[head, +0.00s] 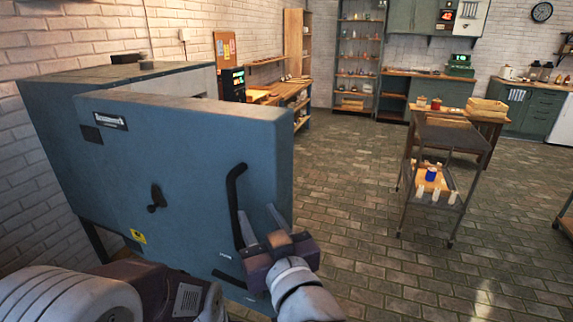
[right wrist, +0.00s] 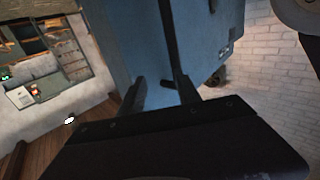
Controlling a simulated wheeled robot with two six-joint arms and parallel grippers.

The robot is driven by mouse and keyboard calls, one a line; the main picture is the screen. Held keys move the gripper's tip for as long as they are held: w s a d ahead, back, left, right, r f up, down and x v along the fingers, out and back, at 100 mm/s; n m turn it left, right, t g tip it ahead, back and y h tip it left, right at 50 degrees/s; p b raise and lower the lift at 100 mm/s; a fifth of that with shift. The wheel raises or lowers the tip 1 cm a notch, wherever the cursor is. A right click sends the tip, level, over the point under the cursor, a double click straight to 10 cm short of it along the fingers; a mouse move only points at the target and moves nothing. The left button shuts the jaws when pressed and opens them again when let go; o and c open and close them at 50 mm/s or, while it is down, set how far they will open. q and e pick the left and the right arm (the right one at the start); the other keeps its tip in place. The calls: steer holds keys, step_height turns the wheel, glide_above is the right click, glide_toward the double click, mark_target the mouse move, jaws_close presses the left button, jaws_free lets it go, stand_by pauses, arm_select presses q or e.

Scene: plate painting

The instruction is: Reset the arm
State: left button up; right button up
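My right gripper (head: 257,212) is beside the long black handle (head: 236,200) on the blue door (head: 190,170) of a large cabinet-like kiln. Its two fingers stand apart, with a gap between them. In the right wrist view, the fingers (right wrist: 162,92) are also spread, close to the blue door and a dark bar. I cannot tell whether the fingers touch the handle. The door stands partly open, with a pale strip of the kiln (head: 185,82) showing behind its top edge. My left gripper's fingers are not in view.
A metal cart (head: 445,132) with small items on its lower shelf stands to the right. Behind it is a wooden table (head: 490,122). A workbench (head: 290,90) and shelves (head: 360,50) line the back. The brick-paved floor (head: 350,220) between door and cart is clear.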

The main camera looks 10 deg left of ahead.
steer(key=w+d+r+m+t+h+p, duration=0.1)
steer(key=w+d+m+h+p, duration=0.25)
steer(key=w+d+h, duration=0.55)
steer(key=d+f+g+p, duration=0.2)
steer(key=d+f+p, duration=0.15)
steer(key=d, duration=0.35)
steer(key=d+f+g+p, duration=0.25)
steer(key=d+f, duration=0.25)
steer(key=d, duration=0.3)
steer(key=s+d+f+m+g, duration=0.2)
steer(key=s+d+f+g, duration=0.2)
steer(key=s+f+g, duration=0.7)
steer(key=s+f, duration=0.3)
steer(key=s, duration=0.4)
steer(key=shift+s+f+m, duration=0.2)
steer(key=shift+f+m, duration=0.05)
steer(key=shift+m, duration=0.1)
steer(key=shift+a, duration=0.1)
